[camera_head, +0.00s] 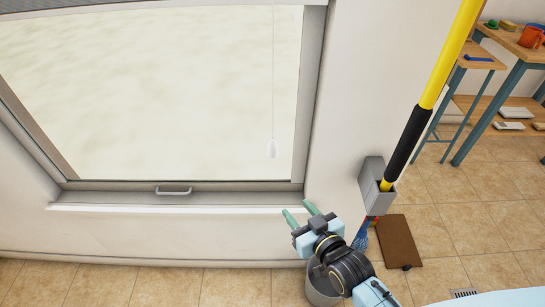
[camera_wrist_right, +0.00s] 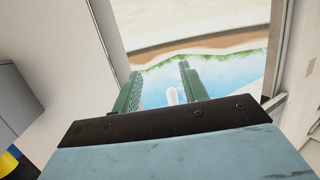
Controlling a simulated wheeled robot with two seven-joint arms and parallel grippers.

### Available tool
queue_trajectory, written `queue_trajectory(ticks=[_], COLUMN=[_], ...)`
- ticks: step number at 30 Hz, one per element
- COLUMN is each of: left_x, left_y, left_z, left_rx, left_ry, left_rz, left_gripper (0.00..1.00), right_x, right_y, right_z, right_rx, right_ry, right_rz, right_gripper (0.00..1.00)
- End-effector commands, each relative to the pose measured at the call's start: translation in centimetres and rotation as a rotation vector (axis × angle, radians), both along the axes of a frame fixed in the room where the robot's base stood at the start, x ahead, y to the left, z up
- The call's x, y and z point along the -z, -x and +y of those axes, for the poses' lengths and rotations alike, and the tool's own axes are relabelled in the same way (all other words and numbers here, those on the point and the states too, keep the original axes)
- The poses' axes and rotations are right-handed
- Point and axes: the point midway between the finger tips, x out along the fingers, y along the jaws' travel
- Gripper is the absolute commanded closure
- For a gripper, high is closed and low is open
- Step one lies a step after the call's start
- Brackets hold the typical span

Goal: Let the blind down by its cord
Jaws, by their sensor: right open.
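The blind's cord (camera_head: 273,80) hangs as a thin line in front of the window. A white pull (camera_head: 272,149) is at its lower end, above the sill. My right gripper (camera_head: 301,210) is open and empty, below and a little to the right of the pull in the head view. In the right wrist view, the pull (camera_wrist_right: 172,96) shows between the two green fingers (camera_wrist_right: 158,88), beyond the gripper's body, apart from them as far as I can tell. The blind (camera_head: 60,5) shows only as a grey strip at the top left. My left gripper is not in view.
The window frame has a handle (camera_head: 173,191) at its bottom, above the sill (camera_head: 150,209). A yellow pole (camera_head: 450,55) with a black grip stands in a grey wall holder (camera_head: 371,180). A grey bucket (camera_head: 318,287) is below my right gripper. Workbenches (camera_head: 515,50) stand at the right.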

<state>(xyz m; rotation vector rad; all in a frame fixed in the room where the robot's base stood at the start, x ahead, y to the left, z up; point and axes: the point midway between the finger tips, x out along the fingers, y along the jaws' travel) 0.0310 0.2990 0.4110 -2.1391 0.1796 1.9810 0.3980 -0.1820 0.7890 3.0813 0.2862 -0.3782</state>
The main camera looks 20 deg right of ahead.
Motion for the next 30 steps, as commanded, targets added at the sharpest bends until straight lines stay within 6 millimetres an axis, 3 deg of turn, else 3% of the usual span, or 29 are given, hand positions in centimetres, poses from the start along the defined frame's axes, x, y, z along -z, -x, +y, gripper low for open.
queue_trajectory(ticks=[3, 6, 9, 14, 27, 30], left_x=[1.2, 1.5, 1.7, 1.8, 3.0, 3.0], left_y=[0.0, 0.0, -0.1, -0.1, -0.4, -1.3], left_z=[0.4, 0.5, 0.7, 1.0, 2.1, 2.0], left_rx=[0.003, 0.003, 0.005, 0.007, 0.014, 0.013], left_ry=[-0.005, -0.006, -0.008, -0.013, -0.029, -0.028], left_rz=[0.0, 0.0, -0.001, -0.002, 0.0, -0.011], left_gripper=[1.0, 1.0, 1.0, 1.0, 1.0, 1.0], right_x=[-5.3, -8.2, -9.6, -10.0, -9.8, -9.8], right_y=[-0.7, -0.7, -0.9, -2.3, -10.5, -11.9], right_z=[0.2, 0.2, 0.3, 0.5, 2.2, 2.4], right_rx=[-0.003, -0.004, -0.005, -0.005, -0.005, -0.005], right_ry=[-0.027, -0.04, -0.046, -0.048, -0.048, -0.048], right_rz=[-0.136, -0.204, -0.235, -0.244, -0.243, -0.241], right_gripper=[0.57, 0.57, 0.57, 0.57, 0.57, 0.57])
